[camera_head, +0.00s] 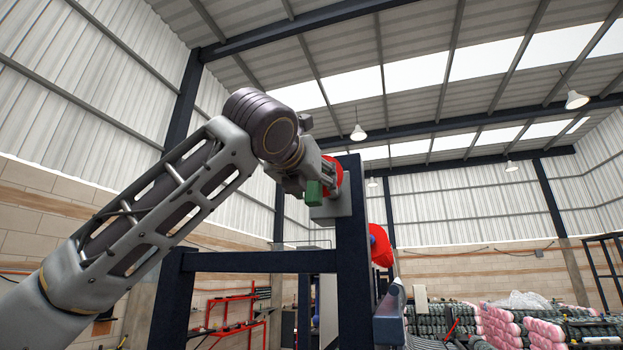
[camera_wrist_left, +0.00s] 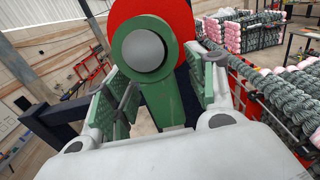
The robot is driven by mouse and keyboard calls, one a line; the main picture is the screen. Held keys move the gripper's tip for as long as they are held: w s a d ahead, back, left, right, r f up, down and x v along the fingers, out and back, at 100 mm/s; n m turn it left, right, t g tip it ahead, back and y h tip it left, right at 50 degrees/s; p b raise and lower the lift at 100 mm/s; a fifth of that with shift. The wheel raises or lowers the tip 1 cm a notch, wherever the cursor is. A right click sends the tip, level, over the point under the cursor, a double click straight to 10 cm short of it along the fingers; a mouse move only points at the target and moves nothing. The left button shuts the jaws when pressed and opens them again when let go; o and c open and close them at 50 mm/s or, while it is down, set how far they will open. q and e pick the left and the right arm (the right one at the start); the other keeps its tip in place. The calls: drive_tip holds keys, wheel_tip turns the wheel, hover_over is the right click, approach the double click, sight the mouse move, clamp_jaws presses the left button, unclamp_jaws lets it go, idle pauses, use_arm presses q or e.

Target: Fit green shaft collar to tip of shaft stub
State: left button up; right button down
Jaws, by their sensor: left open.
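The green shaft collar (camera_wrist_left: 158,88) is in the middle of the left wrist view, a ring with a long tab running down. The ring sits around the round grey end of the shaft stub (camera_wrist_left: 144,50), in front of a red disc (camera_wrist_left: 185,18). How deep the collar sits on the stub cannot be seen. My left gripper (camera_wrist_left: 165,76) is open, with one green-padded finger on each side of the collar's tab and gaps between. In the head view the left gripper (camera_head: 318,186) is at the red disc on the dark frame; the collar cannot be clearly told apart there. My right gripper is not in view.
A dark blue post (camera_head: 352,250) with a crossbar (camera_head: 250,262) stands right by the left gripper. A second red disc (camera_head: 381,246) is lower on the right of the post. Pink and dark green rolls (camera_head: 525,325) are stacked farther back at right.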

use_arm(q)
drive_tip(key=shift+c, duration=0.3)
drive_tip(key=c, duration=1.2)
drive_tip(key=shift+r, duration=0.1)
idle(0.5)
